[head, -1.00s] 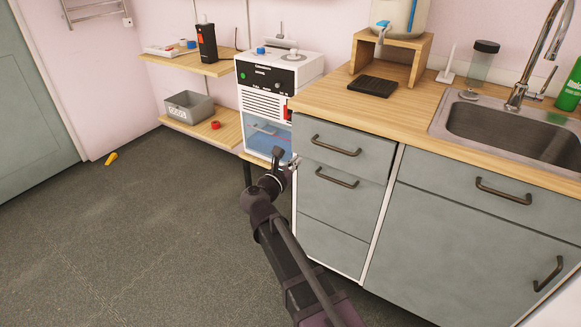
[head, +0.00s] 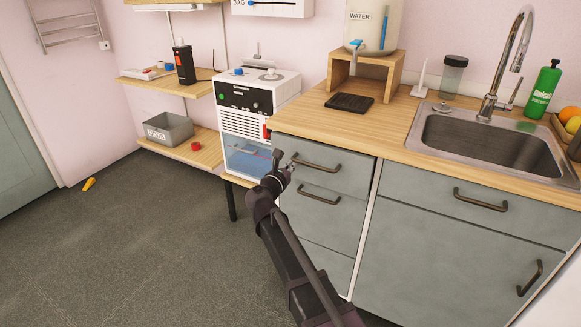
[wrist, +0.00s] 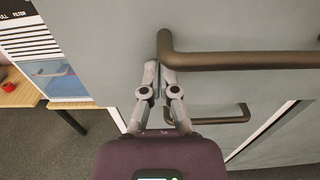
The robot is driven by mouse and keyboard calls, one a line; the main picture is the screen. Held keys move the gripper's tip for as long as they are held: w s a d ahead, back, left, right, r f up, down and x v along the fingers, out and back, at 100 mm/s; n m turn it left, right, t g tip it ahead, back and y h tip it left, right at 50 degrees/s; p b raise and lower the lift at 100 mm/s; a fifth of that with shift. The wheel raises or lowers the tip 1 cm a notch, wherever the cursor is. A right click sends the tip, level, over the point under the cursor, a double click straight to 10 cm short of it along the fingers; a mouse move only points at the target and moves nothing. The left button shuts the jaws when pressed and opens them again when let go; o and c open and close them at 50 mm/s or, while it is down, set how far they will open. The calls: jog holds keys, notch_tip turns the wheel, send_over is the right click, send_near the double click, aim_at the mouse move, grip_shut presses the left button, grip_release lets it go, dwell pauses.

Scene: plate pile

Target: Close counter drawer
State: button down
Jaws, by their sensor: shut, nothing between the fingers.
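The grey top counter drawer (head: 322,168) sits under the wooden countertop, left of the sink. Its dark bar handle (head: 317,166) also shows large across the wrist view (wrist: 245,61). The drawer front looks at most slightly proud of the cabinet; I cannot tell the exact gap. My gripper (head: 289,168) is shut and empty at the left part of the drawer front. In the wrist view its fingertips (wrist: 160,66) meet beside the left end of the handle, at or very near the front; contact is unclear.
A second drawer handle (head: 319,199) lies below. A white machine (head: 256,125) stands close left of the cabinet. The sink (head: 485,140) and a cabinet door (head: 455,255) are to the right. Open floor (head: 130,250) lies left, with a small yellow object (head: 89,184).

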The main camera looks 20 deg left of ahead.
aim_at(298, 158)
jog(key=w, duration=0.5)
jog(key=shift+d, duration=0.15)
jog(key=shift+w, duration=0.1)
jog(key=shift+r, duration=0.1)
dwell(0.3)
jog(key=shift+s+d, duration=0.1)
jog(key=shift+s, duration=0.45)
jog(key=s+a, duration=0.1)
jog(key=s, duration=1.2)
jog(key=shift+s, duration=0.25)
